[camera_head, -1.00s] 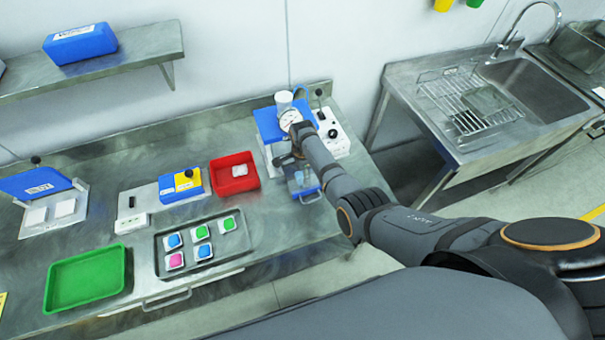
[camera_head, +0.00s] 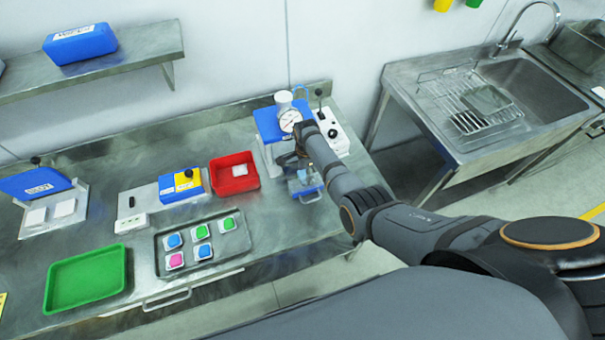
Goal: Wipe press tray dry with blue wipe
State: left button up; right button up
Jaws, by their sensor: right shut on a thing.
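The press (camera_head: 269,124), blue with a round gauge, stands at the back right of the bench. Its tray (camera_head: 311,196) juts out at the front, low and with a handle-like front edge. My right gripper (camera_head: 291,162) is at the front of the press, just above the tray, and is shut. A small bluish patch, which looks like the blue wipe (camera_head: 302,183), shows below it over the tray. The arm and gripper hide much of the tray and wipe, so I cannot tell if they touch. My left gripper is out of view.
A red bin (camera_head: 234,186) with a white item stands left of the press. A metal tray (camera_head: 235,246) of several coloured pieces and a green tray (camera_head: 62,290) lie further left. A sink (camera_head: 535,90) is at the right.

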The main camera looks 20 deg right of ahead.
jog(key=shift+d, duration=0.55)
jog(key=shift+a, duration=2.2)
jog(key=shift+d+f, duration=0.1)
jog(key=shift+d, duration=2.05)
jog(key=shift+a, duration=0.15)
jog(key=shift+s+a, duration=0.1)
jog(key=shift+a, duration=1.85)
jog(key=shift+d, duration=2.15)
jog(key=shift+a, duration=2.2)
